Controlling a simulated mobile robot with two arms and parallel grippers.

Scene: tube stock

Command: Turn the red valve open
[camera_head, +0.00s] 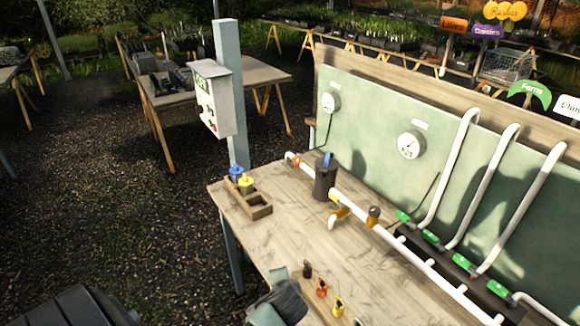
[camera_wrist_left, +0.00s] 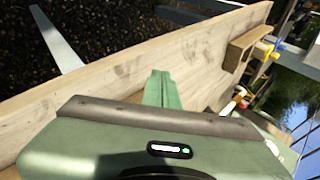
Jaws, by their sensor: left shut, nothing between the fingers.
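The red valve (camera_head: 295,161) is a small red piece on the white pipe near its far left end, at the back of the wooden table (camera_head: 240,208). Its handle position is too small to tell. A red and white piece (camera_wrist_left: 242,103) at the right of the left wrist view may be the same valve. My left gripper (camera_head: 279,274) is at the front edge of the table, well short of the valve. Its green fingers (camera_wrist_left: 160,88) are shut with nothing between them. My right gripper is not in view.
A dark cylinder (camera_head: 325,178) with a blue handle stands on the pipe beside the valve. Small red and yellow fittings (camera_head: 338,307) stand near my gripper. The middle of the table is clear.

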